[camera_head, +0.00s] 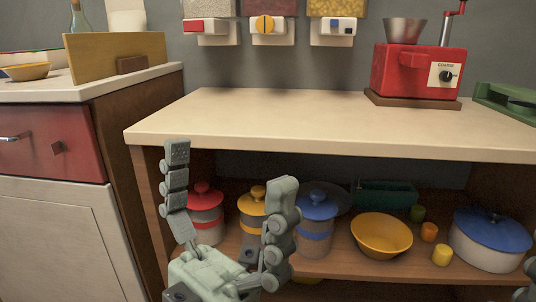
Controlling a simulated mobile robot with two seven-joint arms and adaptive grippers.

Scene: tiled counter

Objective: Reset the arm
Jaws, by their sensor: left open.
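My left gripper (229,166) stands upright in front of the lower shelf, its two grey-green fingers spread wide apart. It is open, and nothing is held between the fingers. Its palm is at the bottom of the view, and its fingertips reach up near the front edge of the counter. Its fingers partly cover the canisters behind it. A small piece of my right gripper (529,289) shows at the bottom right edge; the rest is out of view.
The wooden counter (290,120) is mostly clear, with a red grinder (405,72) at the back right. Below are red (205,212), yellow (252,205) and blue-lidded (317,215) canisters, a yellow bowl (381,238) and a white pot (485,245). A red-drawer cabinet (50,142) stands left.

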